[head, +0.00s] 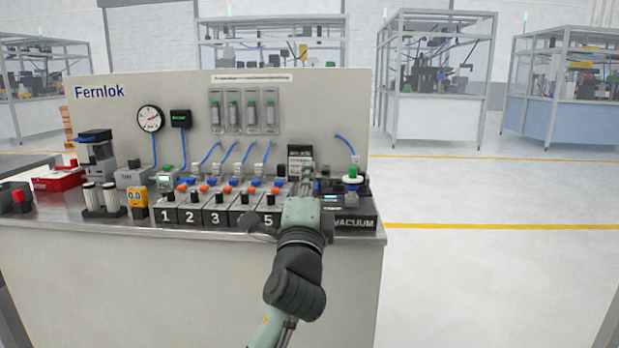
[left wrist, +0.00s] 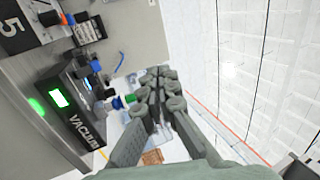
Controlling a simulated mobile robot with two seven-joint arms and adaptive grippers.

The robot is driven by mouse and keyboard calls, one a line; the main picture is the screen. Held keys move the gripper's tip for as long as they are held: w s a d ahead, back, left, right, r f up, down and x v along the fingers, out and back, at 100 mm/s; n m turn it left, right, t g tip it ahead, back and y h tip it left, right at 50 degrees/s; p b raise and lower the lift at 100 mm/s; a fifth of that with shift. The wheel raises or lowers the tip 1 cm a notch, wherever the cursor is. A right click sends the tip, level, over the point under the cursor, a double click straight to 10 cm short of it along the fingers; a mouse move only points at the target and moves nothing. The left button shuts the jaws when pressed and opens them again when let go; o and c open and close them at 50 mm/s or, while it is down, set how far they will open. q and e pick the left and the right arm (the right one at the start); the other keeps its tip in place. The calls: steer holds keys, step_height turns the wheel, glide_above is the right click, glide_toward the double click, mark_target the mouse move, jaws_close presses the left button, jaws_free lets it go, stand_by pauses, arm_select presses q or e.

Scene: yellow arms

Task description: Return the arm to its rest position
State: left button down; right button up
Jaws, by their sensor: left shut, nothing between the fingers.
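My left arm rises from the bottom middle of the head view, and its left gripper (head: 306,174) is in front of the workbench's right part, beside the black VACUUM unit (head: 355,223). In the left wrist view the fingers of the left gripper (left wrist: 158,76) are together with nothing between them. The VACUUM unit (left wrist: 72,112) lies to their left there, with a lit green display. The gripper hides part of the bench behind it. My right gripper does not show.
The steel bench (head: 200,232) carries numbered modules (head: 192,216), a yellow meter (head: 138,199) and a red case (head: 55,180). A grey Fernlok panel (head: 300,120) stands behind them. Open floor (head: 480,190) lies to the right, with caged machines (head: 435,85) farther back.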

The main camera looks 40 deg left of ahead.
arm_select(q)
steer(key=shift+s+d+r, duration=0.1)
steer(key=shift+s, duration=0.1)
stand_by(0.4)
step_height(320, 180, down, 37)
steer(key=d+n+g+h, duration=0.2)
steer(key=n+g+h, duration=0.2)
steer(key=g+h, duration=0.3)
steer(key=s+d+f+n+g+h, duration=0.1)
steer(key=s+d+f+n+g, duration=0.1)
steer(key=s+f, duration=0.6)
steer(key=s+d+f+n+g+h, duration=0.1)
steer(key=s+f+g, duration=0.3)
steer(key=s+f, duration=0.5)
steer(key=s+d+f+n+g+h, duration=0.1)
steer(key=s+d+f+n+g, duration=0.2)
steer(key=s+f, duration=0.5)
step_height(320, 180, down, 3)
steer(key=shift+s+d+f, duration=0.15)
steer(key=shift+d, duration=0.1)
